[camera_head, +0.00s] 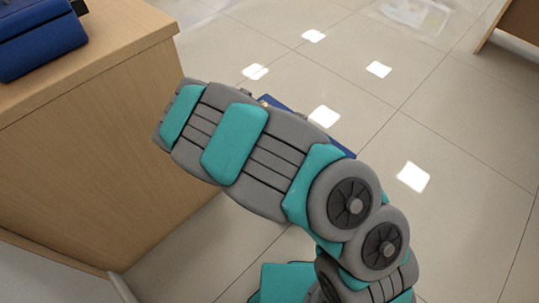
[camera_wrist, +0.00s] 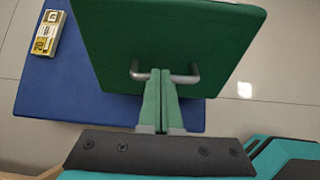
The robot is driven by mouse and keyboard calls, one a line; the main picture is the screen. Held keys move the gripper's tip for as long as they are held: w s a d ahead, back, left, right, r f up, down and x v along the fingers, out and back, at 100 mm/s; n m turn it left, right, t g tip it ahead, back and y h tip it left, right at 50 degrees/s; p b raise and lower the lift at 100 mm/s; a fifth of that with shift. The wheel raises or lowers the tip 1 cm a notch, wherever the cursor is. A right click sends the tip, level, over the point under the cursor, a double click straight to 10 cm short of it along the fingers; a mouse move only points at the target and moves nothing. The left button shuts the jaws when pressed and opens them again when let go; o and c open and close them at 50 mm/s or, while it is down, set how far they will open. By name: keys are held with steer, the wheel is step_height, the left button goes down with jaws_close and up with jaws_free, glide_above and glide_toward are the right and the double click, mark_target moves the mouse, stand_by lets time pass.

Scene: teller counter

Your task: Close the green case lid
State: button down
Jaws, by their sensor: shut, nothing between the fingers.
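The green case lid (camera_wrist: 170,35) fills the upper middle of the wrist view as a flat, tilted panel with a metal handle (camera_wrist: 191,76) near its lower edge. My gripper (camera_wrist: 161,74) is shut and empty, its two green fingers side by side. Their tips overlap the middle of the handle in the picture; I cannot tell whether they touch it. The rest of the case is not clearly visible. In the camera_head view my arm hides the gripper and the lid.
A blue flat surface (camera_wrist: 60,85) lies behind the lid, with a small yellow-and-white bundle (camera_wrist: 47,33) on it. A wooden counter (camera_head: 90,130) carrying a blue case-like object (camera_head: 40,45) stands left of my arm. Tiled floor is open to the right.

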steer(key=w+d, duration=0.1)
steer(key=w, duration=0.1)
steer(key=w+d, duration=0.1)
steer(key=d, duration=0.1)
steer(key=shift+w+d+p, duration=0.15)
steer(key=shift+w+p, duration=0.2)
steer(key=shift+p, duration=0.05)
steer(key=shift+w+d+f, duration=0.1)
steer(key=shift+w, duration=0.15)
steer(key=shift+s, duration=0.1)
stand_by(0.7)
